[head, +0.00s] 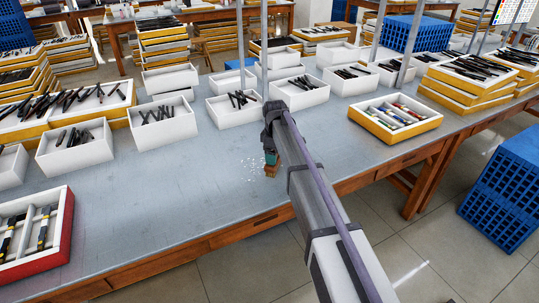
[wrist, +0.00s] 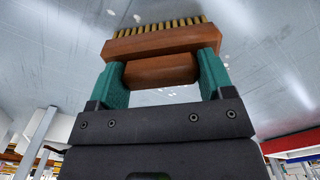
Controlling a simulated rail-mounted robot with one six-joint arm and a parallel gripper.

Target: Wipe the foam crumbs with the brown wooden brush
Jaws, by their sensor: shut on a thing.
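My gripper (wrist: 162,80) is shut on the brown wooden brush (wrist: 160,43), with its green fingers on either side of the brush's block. In the wrist view the tan bristles point away from the gripper toward the grey tabletop. In the head view the brush (head: 271,171) shows small under the gripper (head: 270,157), near the table's front edge. The white foam crumbs (head: 253,168) lie scattered on the table just left of the brush. A few crumbs (wrist: 137,18) also show beyond the bristles in the wrist view. I cannot tell whether the bristles touch the table.
White boxes of dark eyeglass parts (head: 234,105) stand behind the work area. A red-edged tray (head: 66,228) is at the front left, and a yellow-edged tray (head: 395,117) is to the right. The grey tabletop (head: 150,215) left of the crumbs is clear.

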